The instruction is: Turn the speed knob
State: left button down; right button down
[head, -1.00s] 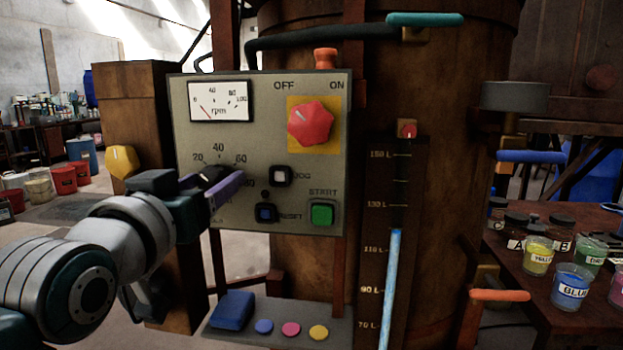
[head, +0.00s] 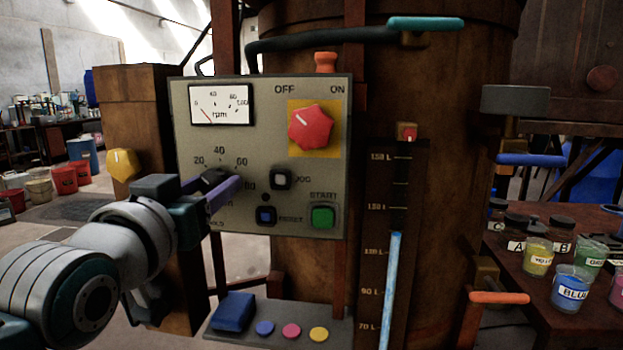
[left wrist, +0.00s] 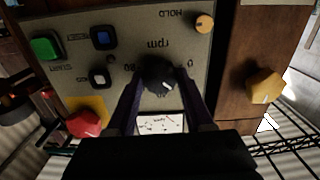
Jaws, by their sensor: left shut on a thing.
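The speed knob (head: 212,178) is a dark round knob on the grey control panel (head: 260,150), ringed by a printed scale with 20, 40 and 60. My left gripper (head: 214,185) is at the knob, its two purple fingers on either side of it. In the left wrist view, which shows the panel upside down, the fingers close around the dark knob (left wrist: 158,75), with a white mark on its face. The rpm meter (head: 221,104) above has its needle near the low end. My right gripper is not in view.
The panel also bears a red switch knob (head: 311,126), a white jog button (head: 281,179), a blue reset button (head: 265,216) and a green start button (head: 323,217). A yellow knob (head: 123,164) is on the wooden post left. Paint cups (head: 571,288) stand on the right table.

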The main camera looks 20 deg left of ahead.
pick_arm(q)
jog(key=m+p, duration=0.2)
jog(key=m, duration=0.1)
jog(key=shift+r+m, duration=0.15)
jog(key=shift+m, duration=0.25)
jog(key=m+p, duration=0.1)
jog(key=m, duration=0.1)
jog(key=shift+m, duration=0.3)
jog(key=shift+d+m+p, duration=0.1)
jog(key=shift+m+p, duration=0.3)
jog(key=shift+m, duration=0.9)
jog(key=shift+f, duration=0.2)
jog(key=shift+c, duration=1.4)
grip_release()
jog(key=shift+s, duration=0.1)
